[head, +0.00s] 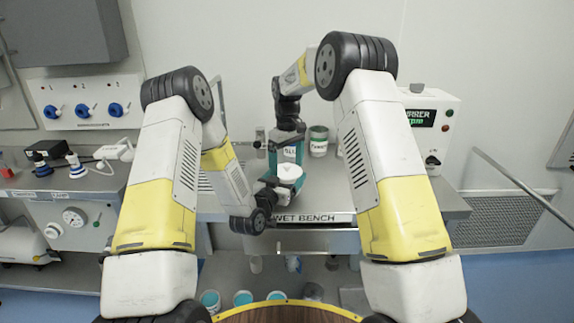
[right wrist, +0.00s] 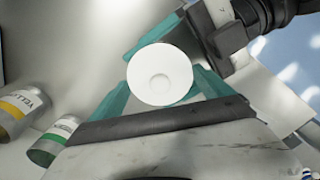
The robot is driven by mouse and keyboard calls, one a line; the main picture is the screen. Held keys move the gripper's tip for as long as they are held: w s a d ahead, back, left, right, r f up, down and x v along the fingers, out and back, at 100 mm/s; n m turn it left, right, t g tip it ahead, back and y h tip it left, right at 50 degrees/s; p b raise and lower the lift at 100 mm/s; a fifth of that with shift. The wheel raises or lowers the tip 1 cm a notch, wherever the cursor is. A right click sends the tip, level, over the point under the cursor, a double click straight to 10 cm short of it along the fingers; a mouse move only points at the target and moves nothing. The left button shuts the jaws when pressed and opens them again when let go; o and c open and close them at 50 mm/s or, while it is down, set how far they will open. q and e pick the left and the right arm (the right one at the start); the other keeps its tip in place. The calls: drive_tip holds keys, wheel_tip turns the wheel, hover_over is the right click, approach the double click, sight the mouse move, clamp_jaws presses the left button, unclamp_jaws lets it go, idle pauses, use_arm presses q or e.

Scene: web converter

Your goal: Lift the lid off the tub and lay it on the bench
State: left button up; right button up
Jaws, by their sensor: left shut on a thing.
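The white round lid (head: 291,169) tops the small tub at the front of the wet bench; it also shows from above in the right wrist view (right wrist: 160,75). The tub's body is mostly hidden under the lid and behind teal fingers. My left gripper (head: 284,186) comes in low from the left and is shut on the tub. My right gripper (right wrist: 163,80) reaches down from behind and above, its teal fingers apart on either side of the lid. Whether they touch its edge is hard to tell.
The wet bench (head: 315,217) carries a green-labelled pot (head: 318,141) behind the grippers. A yellow-labelled pot (right wrist: 20,110) lies left of the lid in the right wrist view. A display box (head: 430,125) stands at right. The bench's front right is largely behind my right arm.

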sight(287, 164)
drive_tip(key=shift+r, duration=0.15)
idle(0.4)
drive_tip(key=shift+r, duration=0.95)
drive_tip(key=shift+r, duration=0.1)
drive_tip(key=shift+r, duration=1.95)
use_arm(q)
drive_tip(key=o, duration=1.9)
drive_tip(key=shift+o, duration=0.2)
